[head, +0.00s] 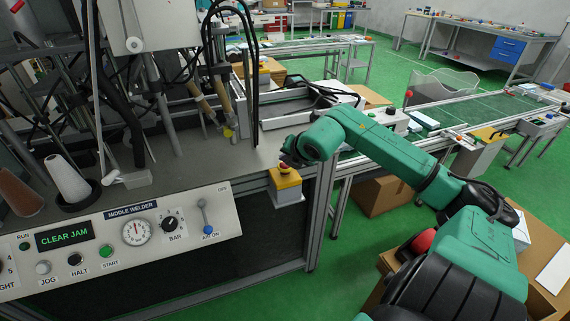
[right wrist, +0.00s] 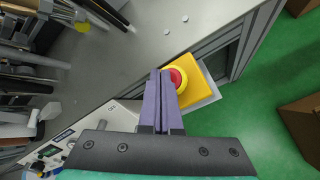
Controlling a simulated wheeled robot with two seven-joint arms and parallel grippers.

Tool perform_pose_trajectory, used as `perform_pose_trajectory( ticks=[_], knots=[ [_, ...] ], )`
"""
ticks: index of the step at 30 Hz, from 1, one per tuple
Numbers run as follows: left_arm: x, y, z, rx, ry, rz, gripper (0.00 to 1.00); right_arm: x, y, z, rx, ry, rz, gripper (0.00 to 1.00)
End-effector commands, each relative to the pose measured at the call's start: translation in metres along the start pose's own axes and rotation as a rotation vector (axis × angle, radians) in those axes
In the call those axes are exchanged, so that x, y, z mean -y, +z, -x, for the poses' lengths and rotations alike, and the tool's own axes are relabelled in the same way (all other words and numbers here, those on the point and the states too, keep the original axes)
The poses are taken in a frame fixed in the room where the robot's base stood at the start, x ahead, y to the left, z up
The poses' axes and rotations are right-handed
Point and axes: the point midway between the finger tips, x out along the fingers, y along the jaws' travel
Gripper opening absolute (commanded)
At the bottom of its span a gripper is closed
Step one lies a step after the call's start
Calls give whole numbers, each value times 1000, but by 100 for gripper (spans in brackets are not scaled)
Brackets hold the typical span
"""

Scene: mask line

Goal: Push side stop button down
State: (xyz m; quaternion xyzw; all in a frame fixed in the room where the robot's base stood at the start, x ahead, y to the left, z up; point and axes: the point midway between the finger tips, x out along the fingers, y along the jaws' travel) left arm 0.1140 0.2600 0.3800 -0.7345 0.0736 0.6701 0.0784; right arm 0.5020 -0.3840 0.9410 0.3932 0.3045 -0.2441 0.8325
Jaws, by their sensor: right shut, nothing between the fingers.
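The side stop button (head: 284,168) is a red button on a yellow box with a pale base, fixed to the front right corner of the machine table. In the right wrist view the red button (right wrist: 178,79) sits in a yellow ring on the yellow box (right wrist: 194,85). My right gripper (head: 288,160) is right above the button in the head view and hides part of it. In the right wrist view its purple fingers (right wrist: 160,72) are together and empty, their tips overlapping the button's left edge. I cannot tell whether they touch it. My left gripper is out of view.
The machine's panel (head: 125,235) with dials, a lever and a CLEAR JAM display is at the left. Hoses and a thread cone (head: 68,178) stand on the grey table (head: 225,165). Cardboard boxes (head: 384,195) are on the green floor at the right.

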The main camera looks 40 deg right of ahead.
Motion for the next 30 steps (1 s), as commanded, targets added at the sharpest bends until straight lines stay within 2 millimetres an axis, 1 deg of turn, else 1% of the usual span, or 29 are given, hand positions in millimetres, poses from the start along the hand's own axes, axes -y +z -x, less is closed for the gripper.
perform_pose_trajectory(
  ticks=[3,14,27,30],
  knots=[
    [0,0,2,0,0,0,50,-4,4,5,1,2,0,0],
    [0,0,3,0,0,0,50,-6,6,8,3,2,0,0],
    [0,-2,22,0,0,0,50,-28,29,38,4,3,0,0],
    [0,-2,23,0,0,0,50,-30,30,41,3,1,0,0]
  ],
)
